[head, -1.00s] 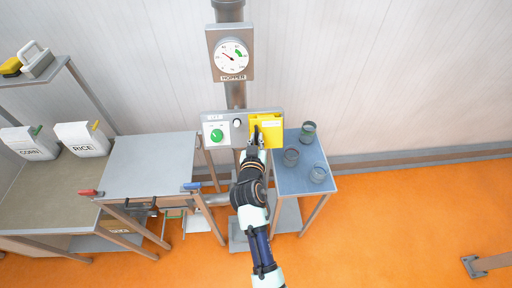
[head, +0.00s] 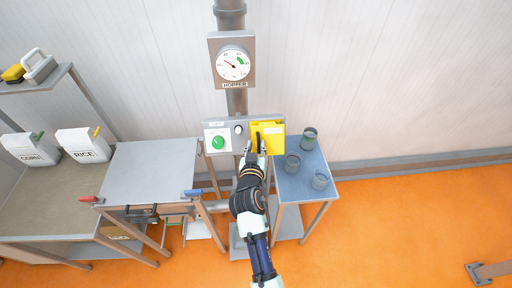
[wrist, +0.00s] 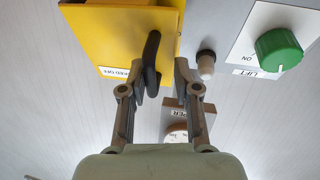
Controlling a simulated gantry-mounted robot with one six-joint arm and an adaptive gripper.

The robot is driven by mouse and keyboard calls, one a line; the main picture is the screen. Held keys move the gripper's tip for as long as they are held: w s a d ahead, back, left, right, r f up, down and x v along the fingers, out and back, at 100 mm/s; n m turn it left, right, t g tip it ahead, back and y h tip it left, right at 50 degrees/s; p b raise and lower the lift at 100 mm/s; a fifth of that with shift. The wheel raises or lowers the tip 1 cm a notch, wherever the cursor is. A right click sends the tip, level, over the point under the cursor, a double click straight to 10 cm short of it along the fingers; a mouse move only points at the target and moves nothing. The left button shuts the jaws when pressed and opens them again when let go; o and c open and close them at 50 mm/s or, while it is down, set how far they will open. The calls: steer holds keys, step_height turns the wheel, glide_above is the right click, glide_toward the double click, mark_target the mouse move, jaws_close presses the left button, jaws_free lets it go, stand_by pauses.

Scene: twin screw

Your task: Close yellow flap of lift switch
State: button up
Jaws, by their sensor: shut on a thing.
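The yellow flap (head: 270,138) is on the right end of the grey switch panel on the pole. In the wrist view its yellow face (wrist: 115,35) fills the upper left, with a partly hidden white label and a dark curved handle (wrist: 152,62). My gripper (head: 256,146) is in front of the flap's lower left part. In the wrist view my gripper (wrist: 158,78) has its fingers on either side of the handle and is shut on it. I cannot tell how far the flap stands from the panel.
A white indicator (wrist: 205,65) is between flap and knob. The hopper gauge (head: 233,65) is above the panel. A blue-topped table (head: 301,185) with several dark cups is close on the right. A grey table (head: 150,170) is on the left.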

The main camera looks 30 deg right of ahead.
steer(key=v, duration=1.2)
steer(key=s+a+r+n+y, duration=0.2)
steer(key=s+a+r+y, duration=0.15)
steer(key=a, duration=0.45)
steer(key=s+a+r+n+y, duration=0.3)
steer(key=s+a+y, duration=0.15)
steer(key=a, duration=0.35)
step_height(320, 180, up, 13)
steer(key=s+a+p, duration=0.2)
steer(key=p, duration=1)
steer(key=shift+a+n+y+p, duration=0.3)
steer(key=shift+n+y, duration=0.1)
